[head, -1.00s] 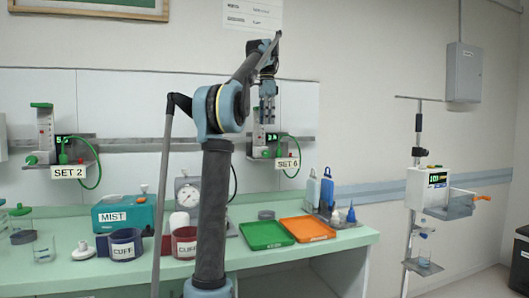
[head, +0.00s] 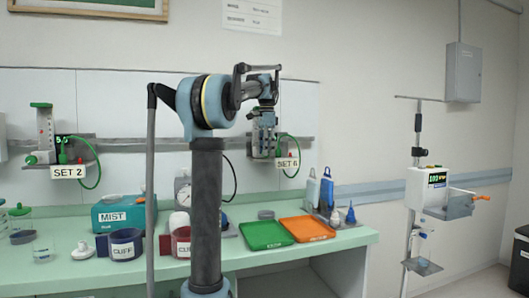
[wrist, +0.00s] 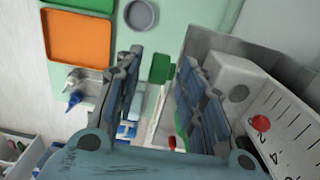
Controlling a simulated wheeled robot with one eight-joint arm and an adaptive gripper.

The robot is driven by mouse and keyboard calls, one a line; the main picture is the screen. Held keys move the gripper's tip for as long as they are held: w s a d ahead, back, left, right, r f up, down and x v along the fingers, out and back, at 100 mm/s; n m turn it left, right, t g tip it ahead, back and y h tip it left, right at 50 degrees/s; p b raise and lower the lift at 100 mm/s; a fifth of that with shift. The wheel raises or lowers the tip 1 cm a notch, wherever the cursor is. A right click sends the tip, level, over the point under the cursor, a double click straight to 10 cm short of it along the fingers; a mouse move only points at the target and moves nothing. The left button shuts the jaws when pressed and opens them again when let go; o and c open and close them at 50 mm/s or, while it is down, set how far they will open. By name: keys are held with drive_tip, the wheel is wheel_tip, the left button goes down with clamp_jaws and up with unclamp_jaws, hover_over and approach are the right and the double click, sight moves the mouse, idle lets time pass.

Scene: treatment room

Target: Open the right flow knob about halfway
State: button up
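The right flow meter is the one with the "SET 6" label (head: 287,162), on the wall rail. My gripper (head: 263,125) is in front of it and hides most of its body and its knob in the head view. In the wrist view my gripper (wrist: 160,82) is open, its two fingers apart. A small green part (wrist: 161,68), perhaps the knob, shows in the gap between the fingers, apparently untouched. A white scale panel with a red bead (wrist: 260,122) lies to the right of the fingers.
The left flow meter (head: 45,130) with "SET 2" hangs on the same rail. A green tray (head: 265,233) and an orange tray (head: 306,229) lie on the counter below, with blue bottles (head: 326,190) beside them. A green hose (head: 293,150) hangs by the right meter.

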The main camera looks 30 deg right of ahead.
drive_tip(key=shift+f, duration=0.2)
clamp_jaws()
drive_tip(key=shift+a, duration=0.1)
